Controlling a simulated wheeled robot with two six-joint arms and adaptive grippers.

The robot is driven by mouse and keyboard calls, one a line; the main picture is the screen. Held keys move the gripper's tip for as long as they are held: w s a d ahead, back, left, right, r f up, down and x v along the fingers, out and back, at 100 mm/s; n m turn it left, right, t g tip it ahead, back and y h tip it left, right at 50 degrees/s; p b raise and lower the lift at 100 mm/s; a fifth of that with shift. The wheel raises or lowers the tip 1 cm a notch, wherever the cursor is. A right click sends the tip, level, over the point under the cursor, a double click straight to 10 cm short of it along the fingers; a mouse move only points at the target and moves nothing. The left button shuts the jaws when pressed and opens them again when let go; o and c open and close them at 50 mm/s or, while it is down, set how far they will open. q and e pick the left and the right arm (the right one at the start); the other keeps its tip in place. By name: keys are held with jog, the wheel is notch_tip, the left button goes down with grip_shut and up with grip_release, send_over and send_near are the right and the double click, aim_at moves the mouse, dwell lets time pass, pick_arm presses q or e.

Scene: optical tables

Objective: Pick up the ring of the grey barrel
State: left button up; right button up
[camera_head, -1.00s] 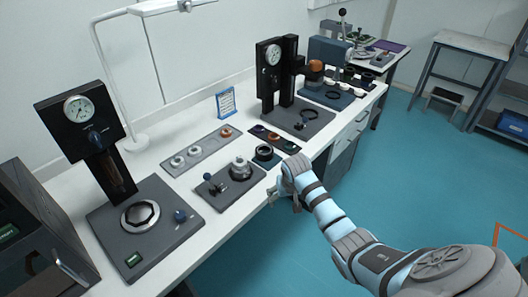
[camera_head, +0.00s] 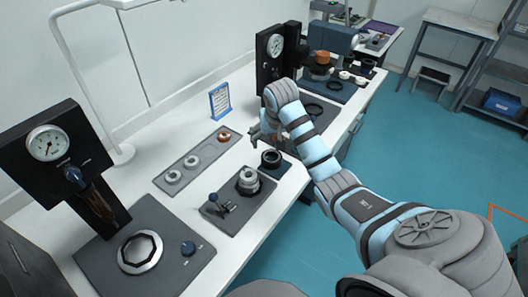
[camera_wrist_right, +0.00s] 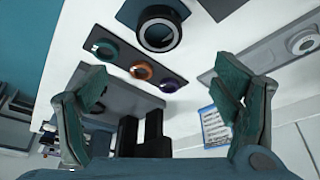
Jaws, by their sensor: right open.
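My right gripper (camera_head: 262,135) hangs over the bench beside the black press. In the right wrist view its two fingers (camera_wrist_right: 160,82) are wide apart with nothing between them. Ahead of them lies a dark strip tray (camera_wrist_right: 135,64) with three rings: a teal-and-silver one (camera_wrist_right: 103,48), an orange one (camera_wrist_right: 141,71) and a purple one (camera_wrist_right: 168,85). In the head view my arm mostly hides this tray. A silver-grey stepped barrel (camera_head: 248,180) stands on a dark plate, and a dark barrel (camera_head: 270,158) stands nearer the gripper. No label shows which ring belongs to the grey barrel. My left gripper is out of view.
A light grey tray (camera_head: 205,151) holds two silver rings and a copper one. A blue-framed card (camera_head: 220,101) stands behind. The black gauge press (camera_head: 272,60) rises close to my right gripper. Another gauge stand (camera_head: 52,145) is at the left. White bench shows around the trays.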

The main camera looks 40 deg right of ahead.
jog(key=b, duration=0.1)
send_over(271, 156)
jog(key=s+a, duration=0.1)
jog(key=s, duration=0.2)
notch_tip(271, 156, down, 6)
jog(key=shift+a+f, duration=0.1)
jog(key=shift+a, duration=0.05)
jog(key=x, duration=0.2)
jog(key=w+b+x, duration=0.1)
jog(key=x, duration=0.2)
jog(key=shift+b, duration=0.3)
jog(key=shift+w+f, duration=0.1)
jog(key=shift+f, duration=0.2)
jog(key=shift+s+r, duration=0.2)
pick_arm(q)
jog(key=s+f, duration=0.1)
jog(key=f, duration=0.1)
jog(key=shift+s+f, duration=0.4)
pick_arm(e)
jog(key=c, duration=1.1)
jog(key=shift+r, duration=0.15)
